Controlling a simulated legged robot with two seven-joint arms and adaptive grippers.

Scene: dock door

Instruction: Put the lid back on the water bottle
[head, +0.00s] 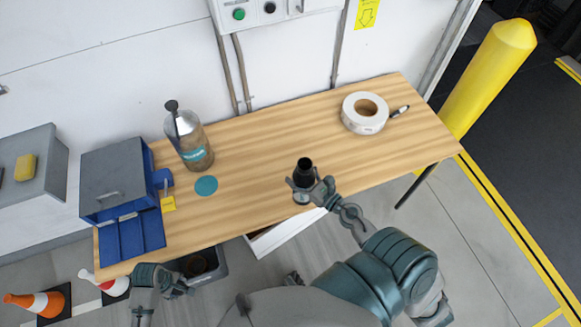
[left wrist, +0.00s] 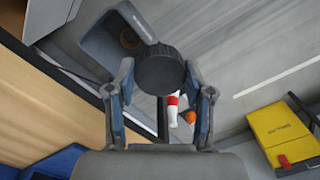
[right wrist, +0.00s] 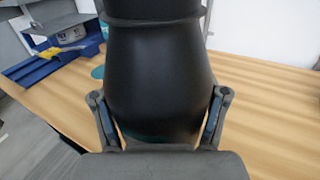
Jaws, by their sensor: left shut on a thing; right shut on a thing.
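The black water bottle (head: 305,167) stands upright over the front middle of the wooden table (head: 255,170). My right gripper (head: 303,184) is shut around it; in the right wrist view the bottle (right wrist: 160,75) fills the space between the fingers, and its top is out of frame. My left gripper (head: 174,280) is low at the table's front left edge, apart from the bottle. In the left wrist view it is shut on a round black lid (left wrist: 160,70). The lid cannot be made out in the head view.
A metallic bottle (head: 188,140) stands at the back left by a flat teal disc (head: 206,185). A blue-grey box (head: 116,180) with a yellow padlock (head: 168,202) is at the left end. A white tape roll (head: 365,113) lies at the right. A dark bin (head: 205,265) is below the front edge.

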